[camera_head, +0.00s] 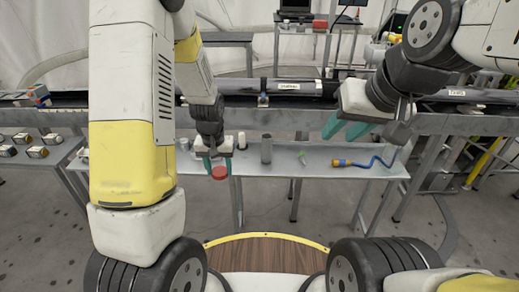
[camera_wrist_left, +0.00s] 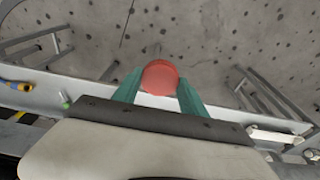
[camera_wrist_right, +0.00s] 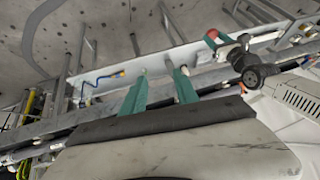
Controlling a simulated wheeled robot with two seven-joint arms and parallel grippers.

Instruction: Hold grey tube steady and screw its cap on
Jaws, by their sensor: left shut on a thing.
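The grey tube (camera_head: 266,148) stands upright on the narrow grey table in the head view. A round red cap (camera_head: 219,172) is held between the teal fingertips of my left gripper (camera_head: 218,166), which is shut on it. The cap also shows in the left wrist view (camera_wrist_left: 160,78), over the floor beyond the table's edge. My left gripper is left of the tube and apart from it. My right gripper (camera_head: 345,128) is above the table, right of the tube. Its fingers are spread and empty in the right wrist view (camera_wrist_right: 160,88).
A small white cylinder (camera_head: 242,140) stands left of the tube. A small green item (camera_head: 301,157) and a blue coiled cable (camera_head: 372,163) lie to its right on the table (camera_head: 325,170). A conveyor with dark tubes (camera_head: 290,87) runs behind. The table's front edge is clear.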

